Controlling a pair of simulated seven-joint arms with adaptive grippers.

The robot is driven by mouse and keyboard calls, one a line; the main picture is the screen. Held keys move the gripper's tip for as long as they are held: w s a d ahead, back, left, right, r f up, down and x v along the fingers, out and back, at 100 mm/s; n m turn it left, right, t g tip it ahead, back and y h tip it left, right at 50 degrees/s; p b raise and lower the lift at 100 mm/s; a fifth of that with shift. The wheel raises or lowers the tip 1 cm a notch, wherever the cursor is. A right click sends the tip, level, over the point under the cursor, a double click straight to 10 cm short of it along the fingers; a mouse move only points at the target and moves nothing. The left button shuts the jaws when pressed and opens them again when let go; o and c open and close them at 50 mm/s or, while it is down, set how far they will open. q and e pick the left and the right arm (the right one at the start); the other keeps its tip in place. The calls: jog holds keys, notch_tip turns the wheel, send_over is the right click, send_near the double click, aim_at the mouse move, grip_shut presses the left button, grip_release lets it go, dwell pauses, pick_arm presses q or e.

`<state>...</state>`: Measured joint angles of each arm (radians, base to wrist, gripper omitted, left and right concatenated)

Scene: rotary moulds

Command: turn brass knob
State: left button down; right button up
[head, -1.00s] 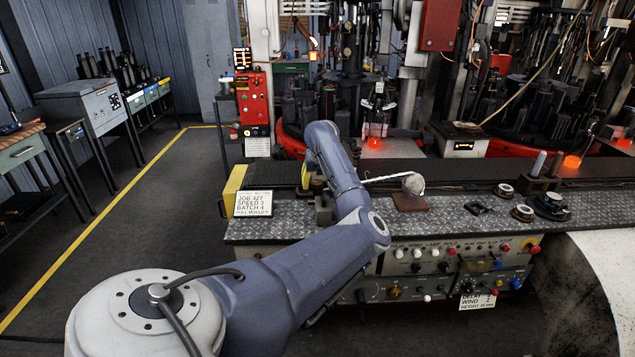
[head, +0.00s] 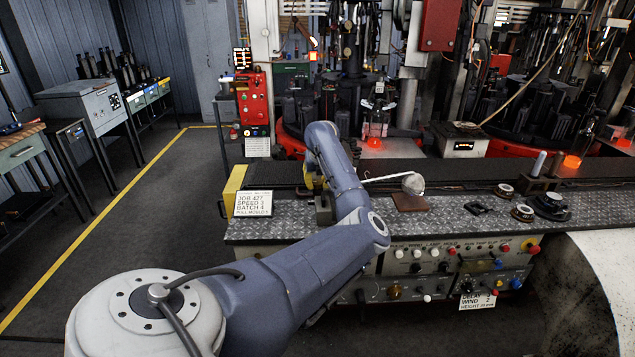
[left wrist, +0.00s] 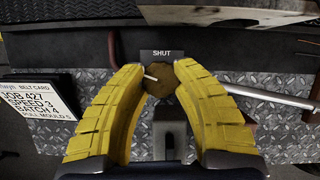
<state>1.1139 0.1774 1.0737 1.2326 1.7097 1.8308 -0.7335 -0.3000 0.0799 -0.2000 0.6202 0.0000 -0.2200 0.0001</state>
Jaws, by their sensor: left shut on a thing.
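The brass knob (left wrist: 160,86) shows in the left wrist view between the yellow fingers of my left gripper (left wrist: 160,77). The fingers are shut on its sides. A pale pointer mark on the knob points to the left and slightly up. A dark label reading SHUT (left wrist: 162,53) sits just above it. A grey block lies just below it in that view. In the head view my left gripper (head: 307,181) is mostly behind my forearm, with only a bit of yellow showing, and the knob is hidden there. My right gripper is not in view.
A job card (head: 253,204) stands left of the gripper. A pale rod with a round grey end (head: 413,183) lies to the right, over a brown pad (head: 410,203). Round mould parts (head: 551,205) sit farther right. Knobs and buttons cover the front panel (head: 440,268).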

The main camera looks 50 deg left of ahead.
pick_arm(q)
jog(key=shift+n, duration=0.3)
jog(key=n+g, duration=0.1)
jog(key=n, duration=0.2)
jog(key=shift+y, duration=0.3)
jog(key=shift+w+n+g, duration=0.1)
jog(key=shift+n+g, duration=0.8)
jog(key=shift+n, duration=1.1)
jog(key=c, duration=0.9)
grip_release()
jog(key=v, duration=1.2)
